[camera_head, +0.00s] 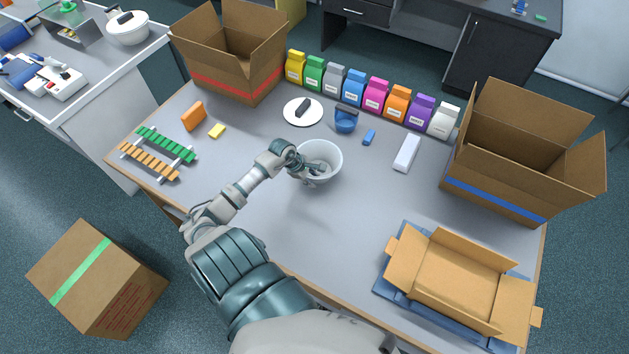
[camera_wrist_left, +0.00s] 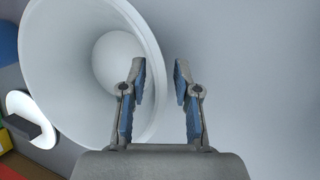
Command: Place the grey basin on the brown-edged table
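The grey basin (camera_head: 331,153) is a pale, round, deep bowl at the middle of the brown-edged table (camera_head: 300,230); I cannot tell whether it touches the tabletop. My left gripper (camera_head: 318,170) reaches over its near left side. In the left wrist view the basin (camera_wrist_left: 60,60) fills the left part, its mouth facing the camera. The left gripper's fingers (camera_wrist_left: 160,80) are spread apart, one over the basin's inside and one beyond the rim, with the rim passing between them. My right gripper is not in view.
A blue cup (camera_head: 345,122) and a white plate (camera_head: 297,118) stand just behind the basin. Several coloured pouches (camera_head: 376,95) line the back edge. Open boxes stand at the back left (camera_head: 235,85), right (camera_head: 500,185) and front right (camera_head: 460,270). The front middle is clear.

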